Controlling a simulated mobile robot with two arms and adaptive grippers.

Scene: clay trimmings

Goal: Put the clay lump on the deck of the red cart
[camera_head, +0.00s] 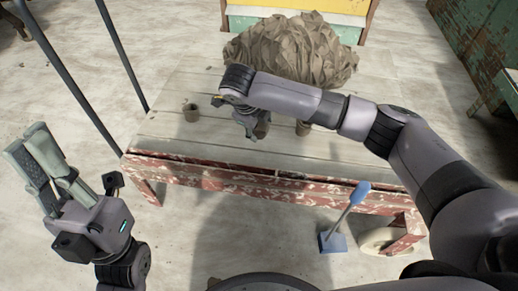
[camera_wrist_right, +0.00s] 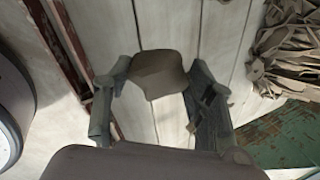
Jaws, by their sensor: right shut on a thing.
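My right gripper (camera_head: 252,132) is over the middle of a low plank-topped piece with a worn red frame (camera_head: 250,180), which looks like the red cart. In the right wrist view the gripper (camera_wrist_right: 160,95) is shut on a grey-brown lump (camera_wrist_right: 158,72), which looks like the clay lump. The lump (camera_head: 262,130) is mostly hidden by the gripper in the head view. I cannot tell whether it touches the planks. My left gripper (camera_head: 30,140) is off to the left over the floor, holding nothing I can see; its jaw gap is unclear.
A small brown cup-like thing (camera_head: 191,112) and another small brown thing (camera_head: 303,128) stand on the planks. A large crumpled brown heap (camera_head: 290,50) is at the back. Dark poles (camera_head: 75,85) rise at the left. A blue-headed tool (camera_head: 345,218) stands in front.

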